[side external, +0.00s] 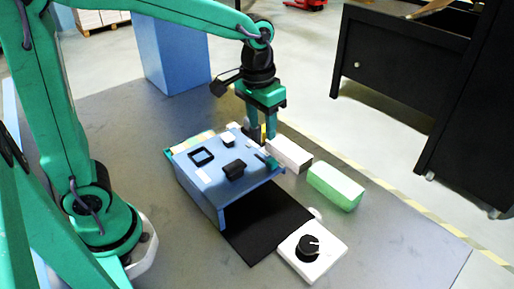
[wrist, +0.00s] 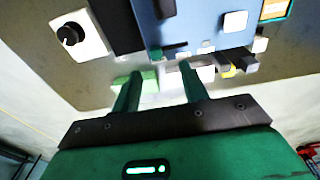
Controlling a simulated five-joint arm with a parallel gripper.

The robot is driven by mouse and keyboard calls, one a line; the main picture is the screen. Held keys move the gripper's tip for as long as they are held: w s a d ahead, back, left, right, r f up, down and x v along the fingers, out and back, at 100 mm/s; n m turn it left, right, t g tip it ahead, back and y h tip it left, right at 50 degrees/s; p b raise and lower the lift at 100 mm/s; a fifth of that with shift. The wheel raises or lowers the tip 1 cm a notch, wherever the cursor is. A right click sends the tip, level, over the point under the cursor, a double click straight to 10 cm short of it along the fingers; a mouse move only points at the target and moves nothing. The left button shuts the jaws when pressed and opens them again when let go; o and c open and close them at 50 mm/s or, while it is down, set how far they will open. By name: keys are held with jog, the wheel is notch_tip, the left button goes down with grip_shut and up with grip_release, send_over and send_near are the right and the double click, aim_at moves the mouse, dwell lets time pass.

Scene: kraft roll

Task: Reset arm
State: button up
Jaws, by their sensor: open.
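My gripper (side external: 265,132) points down at the far right edge of the blue stand. Its two green fingers also show in the wrist view (wrist: 160,68), spread apart with nothing held between them. The blue stand (side external: 212,190) has a sloped top carrying a black square frame (side external: 202,157), a black block (side external: 234,170) and a small white piece (side external: 227,139). A white block (side external: 289,154) lies just right of my gripper, partly hidden by the fingers in the wrist view.
A white box with a black knob (side external: 312,252) stands at the front right, beside a black mat (side external: 262,222). A tall blue block (side external: 170,55) stands at the back. Grey table (side external: 395,240) is clear to the right. Black furniture (side external: 400,62) stands beyond the table.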

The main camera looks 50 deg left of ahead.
jog(key=s+a+r+t, duration=0.2)
jog(key=s+a, duration=0.1)
jog(key=s, duration=0.4)
jog(key=s+a+r+t, duration=0.2)
jog(key=s+a, duration=0.2)
jog(key=s, duration=0.3)
jog(key=shift+t, duration=0.3)
dwell(1.7)
